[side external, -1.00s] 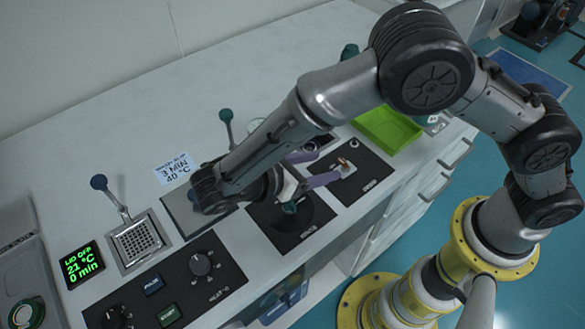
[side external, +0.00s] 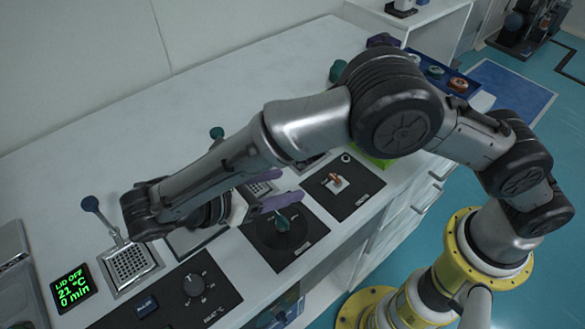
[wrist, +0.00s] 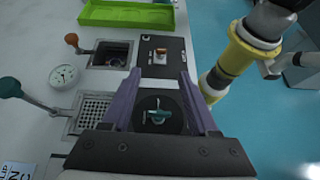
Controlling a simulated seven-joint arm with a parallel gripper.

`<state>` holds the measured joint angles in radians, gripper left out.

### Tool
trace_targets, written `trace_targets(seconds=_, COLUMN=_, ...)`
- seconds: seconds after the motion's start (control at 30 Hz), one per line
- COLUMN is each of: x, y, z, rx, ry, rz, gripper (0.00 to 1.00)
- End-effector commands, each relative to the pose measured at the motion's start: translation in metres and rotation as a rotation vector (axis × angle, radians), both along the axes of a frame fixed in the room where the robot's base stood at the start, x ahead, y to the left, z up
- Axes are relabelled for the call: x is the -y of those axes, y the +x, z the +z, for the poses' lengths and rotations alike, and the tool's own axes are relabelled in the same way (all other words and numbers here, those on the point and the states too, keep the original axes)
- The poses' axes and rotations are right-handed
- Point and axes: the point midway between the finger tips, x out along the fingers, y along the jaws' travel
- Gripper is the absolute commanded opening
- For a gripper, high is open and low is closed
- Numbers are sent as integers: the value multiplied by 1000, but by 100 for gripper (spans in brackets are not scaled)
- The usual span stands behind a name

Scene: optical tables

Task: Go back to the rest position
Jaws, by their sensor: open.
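My gripper (side external: 290,186) hangs above the bench in the side view, its two purple fingers spread apart. It also shows in the wrist view (wrist: 160,78), with nothing between the fingers. Below it is a black plate with a dark round disc (side external: 262,238) and a teal piece (side external: 283,222) on top. The teal piece shows between the fingers in the wrist view (wrist: 158,112), lower down and apart from them. The arm reaches across the bench, and its wrist hides part of the fixtures below.
A black panel (side external: 360,200) carries a small orange-topped part (side external: 335,182). A green tray (wrist: 128,14) lies beyond it. Levers with blue (side external: 90,203) and teal (side external: 217,133) knobs stand up from the bench. A display (side external: 70,287) reads "LID OFF 21 °C 0 min". The rear bench is largely clear.

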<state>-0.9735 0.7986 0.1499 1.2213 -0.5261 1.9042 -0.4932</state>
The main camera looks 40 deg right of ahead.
Motion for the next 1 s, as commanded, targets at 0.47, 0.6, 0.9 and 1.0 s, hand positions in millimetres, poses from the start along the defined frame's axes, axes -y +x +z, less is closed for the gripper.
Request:
trace_targets(seconds=0.47, x=171, y=13, z=151, rx=245, ry=343, rz=-406, gripper=60)
trace_targets(seconds=0.6, x=218, y=-15, z=171, rx=355, ry=463, rz=-526, gripper=60)
trace_targets(seconds=0.9, x=280, y=-93, z=177, rx=661, ry=726, rz=-779, gripper=60)
trace_targets(seconds=1.0, x=288, y=-118, z=168, rx=780, ry=815, rz=-863, gripper=60)
